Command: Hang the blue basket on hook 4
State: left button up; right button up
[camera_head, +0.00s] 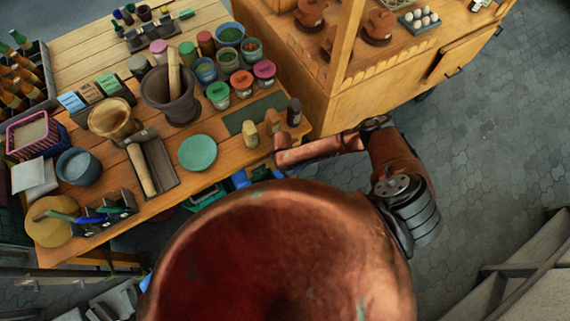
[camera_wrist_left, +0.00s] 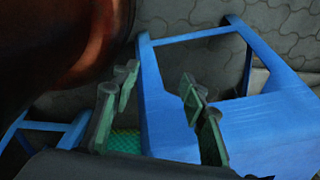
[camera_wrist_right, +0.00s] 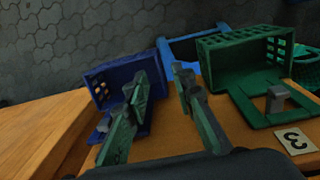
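The dark blue basket (camera_wrist_right: 110,82) is in the right wrist view, left of centre, beside a wooden face. A blue strip (camera_wrist_right: 98,135) below it is partly hidden by a finger; I cannot tell whether it sits on a hook. My right gripper (camera_wrist_right: 157,78) is open, its left finger overlapping the basket's right side, with nothing clearly between the fingers. A grey hook (camera_wrist_right: 275,100) stands inside a green basket's loop, near a tag reading 3 (camera_wrist_right: 294,139). No tag 4 shows. My left gripper (camera_wrist_left: 160,82) is open and empty by a blue stool-like frame.
A green basket (camera_wrist_right: 245,58) is right of the blue one. The blue frame (camera_wrist_left: 172,110) stands on the paved floor, with green mesh (camera_wrist_left: 125,142) beside it. The wooden table (camera_head: 230,165) is crowded with jars, a mortar (camera_head: 172,95) and a teal plate (camera_head: 198,152). Open floor lies right.

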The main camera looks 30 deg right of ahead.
jog(key=shift+f, duration=1.7)
jog(key=shift+c, duration=0.4)
jog(key=shift+d, duration=0.1)
grip_shut()
